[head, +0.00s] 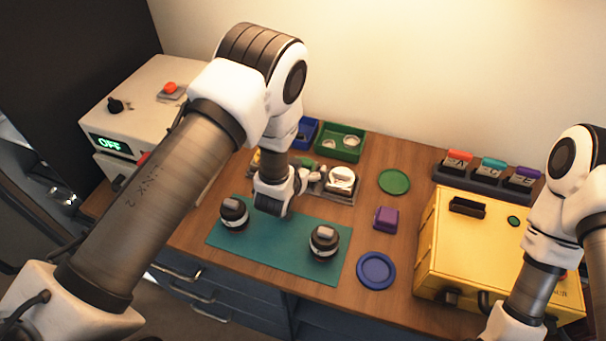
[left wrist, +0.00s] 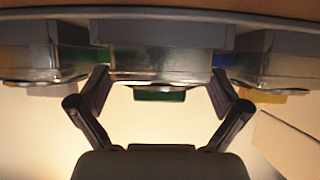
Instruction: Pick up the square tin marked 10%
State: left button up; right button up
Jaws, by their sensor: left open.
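My left gripper (left wrist: 160,82) is open in the left wrist view, its two fingers apart with nothing between their tips. A square, metallic-sided holder or tin (left wrist: 160,62) is straight ahead of the fingers, beyond them, with a dark and green part at its lower edge. Similar metallic ones stand to its left (left wrist: 40,66) and right (left wrist: 285,68), partly cut off. No 10% mark is readable, so I cannot tell which is the tin. In the head view my left wrist covers its fingers and part of the metallic row. My right arm shows at the right; its gripper does not.
Two dark round pieces (head: 234,212) (head: 324,243) stand on the teal mat (head: 280,262). A green tray (head: 341,156) lies behind. A purple block (head: 386,220), green disc (head: 393,182) and blue dish (head: 376,271) are near the yellow box (head: 480,235). A white machine (head: 140,115) stands left.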

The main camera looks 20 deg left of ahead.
pick_arm(q)
jog(key=shift+s+r, duration=0.1)
jog(key=c, duration=1.2)
